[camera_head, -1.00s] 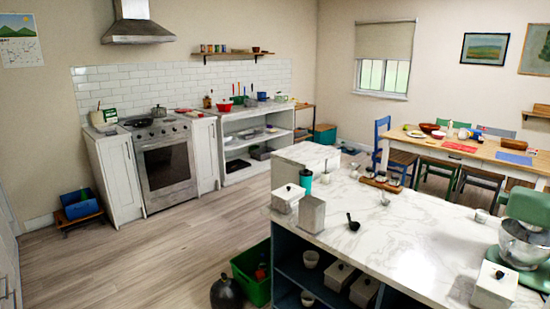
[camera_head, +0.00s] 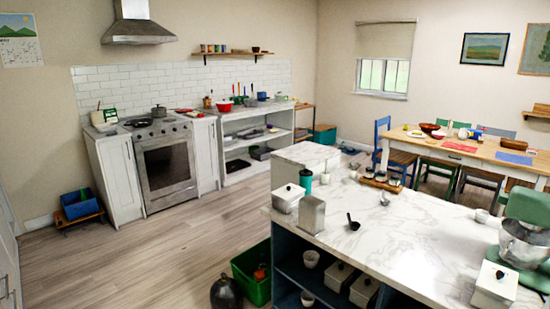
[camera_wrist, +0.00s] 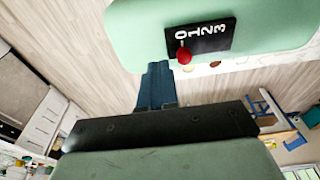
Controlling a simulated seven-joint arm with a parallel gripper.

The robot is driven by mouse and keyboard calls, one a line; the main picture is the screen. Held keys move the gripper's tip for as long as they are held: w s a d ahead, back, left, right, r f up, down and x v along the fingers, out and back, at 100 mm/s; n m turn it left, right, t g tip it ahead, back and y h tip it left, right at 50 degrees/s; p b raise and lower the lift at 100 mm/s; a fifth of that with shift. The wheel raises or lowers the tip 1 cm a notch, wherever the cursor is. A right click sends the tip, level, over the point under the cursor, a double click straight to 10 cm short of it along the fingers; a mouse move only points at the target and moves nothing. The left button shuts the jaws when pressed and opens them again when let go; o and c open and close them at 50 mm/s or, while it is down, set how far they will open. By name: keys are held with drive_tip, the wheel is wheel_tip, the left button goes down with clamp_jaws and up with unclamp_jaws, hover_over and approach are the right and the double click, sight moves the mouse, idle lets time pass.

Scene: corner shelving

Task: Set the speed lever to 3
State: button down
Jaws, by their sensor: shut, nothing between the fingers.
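The stand mixer (camera_head: 527,206) is green and stands at the right edge of the marble counter in the head view. Its green housing (camera_wrist: 130,30) fills the top of the wrist view. A black plate (camera_wrist: 210,42) on it reads 0, 1, 2, 3. The speed lever's red knob (camera_wrist: 184,56) sits at the plate's lower left, by the 0. My gripper (camera_wrist: 158,66) shows in the wrist view with its blue fingers shut and empty. Its tips appear just left of the red knob, with a small gap in the picture; depth is unclear. The head view does not show my gripper.
The marble counter (camera_head: 400,232) holds a metal bowl under the mixer head, a white lidded box (camera_head: 494,285) in front of it, a black ladle (camera_head: 352,222) and small cups. A dining table (camera_head: 470,152) stands behind. Open floor lies to the left.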

drive_tip(key=shift+w+a, duration=2.65)
drive_tip(key=shift+a, duration=0.05)
idle(3.8)
drive_tip(key=shift+s+d, duration=0.3)
idle(0.5)
drive_tip(key=shift+r, duration=2.5)
